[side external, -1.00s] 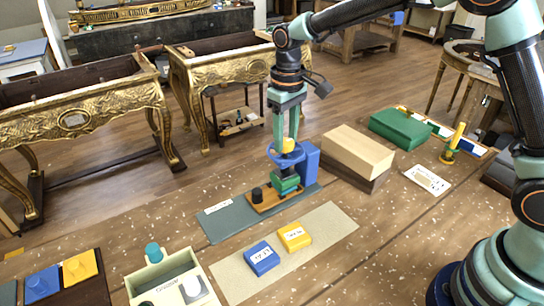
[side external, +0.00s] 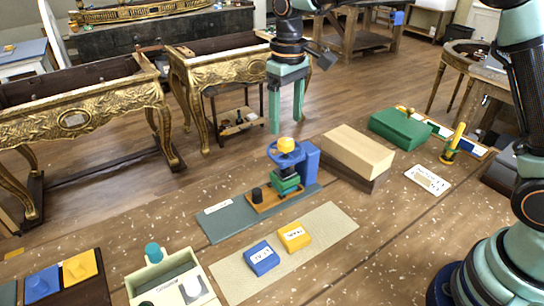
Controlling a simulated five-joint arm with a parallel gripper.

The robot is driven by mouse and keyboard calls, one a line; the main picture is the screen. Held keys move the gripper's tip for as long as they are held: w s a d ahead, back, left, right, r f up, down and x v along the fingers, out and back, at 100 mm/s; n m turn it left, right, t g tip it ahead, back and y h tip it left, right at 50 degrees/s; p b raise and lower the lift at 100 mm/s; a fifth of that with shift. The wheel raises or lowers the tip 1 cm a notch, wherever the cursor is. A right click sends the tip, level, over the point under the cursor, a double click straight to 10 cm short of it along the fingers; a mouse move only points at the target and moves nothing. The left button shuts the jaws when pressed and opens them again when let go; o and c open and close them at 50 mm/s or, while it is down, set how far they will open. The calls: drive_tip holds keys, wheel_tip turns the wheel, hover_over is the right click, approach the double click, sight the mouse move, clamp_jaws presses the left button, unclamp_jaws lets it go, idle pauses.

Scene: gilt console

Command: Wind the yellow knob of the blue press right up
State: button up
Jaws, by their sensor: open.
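The blue press (side external: 309,160) stands on a wooden base on a grey-green mat (side external: 229,226) in the middle of the bench. Its blue handwheel (side external: 274,154) carries the yellow knob (side external: 286,144) on top. Green blocks (side external: 286,182) sit below the wheel. My gripper (side external: 287,128) is open and empty, its two green fingers pointing down. It appears raised above the knob and apart from it; its exact distance in depth is hard to tell.
A small black knob (side external: 257,194) stands on the press base. Blue (side external: 262,258) and yellow (side external: 294,237) labelled blocks lie on a beige mat (side external: 331,219) in front. A pale wooden block (side external: 357,150) and a green box (side external: 399,127) stand to the right.

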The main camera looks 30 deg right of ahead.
sight(289, 141)
wheel_tip(289, 141, up, 7)
drive_tip(key=shift+f, duration=0.2)
idle(0.3)
drive_tip(key=s+d+m+t, duration=0.1)
drive_tip(key=s+d+t, duration=0.1)
drive_tip(key=s+d, duration=0.3)
drive_tip(key=s+d+f+m+t, duration=0.1)
drive_tip(key=s+d+t, duration=0.2)
drive_tip(key=s, duration=0.9)
drive_tip(key=shift+s+d+f+m+t, duration=0.25)
drive_tip(key=shift+s+d+m+t, duration=0.05)
drive_tip(key=shift+d, duration=0.95)
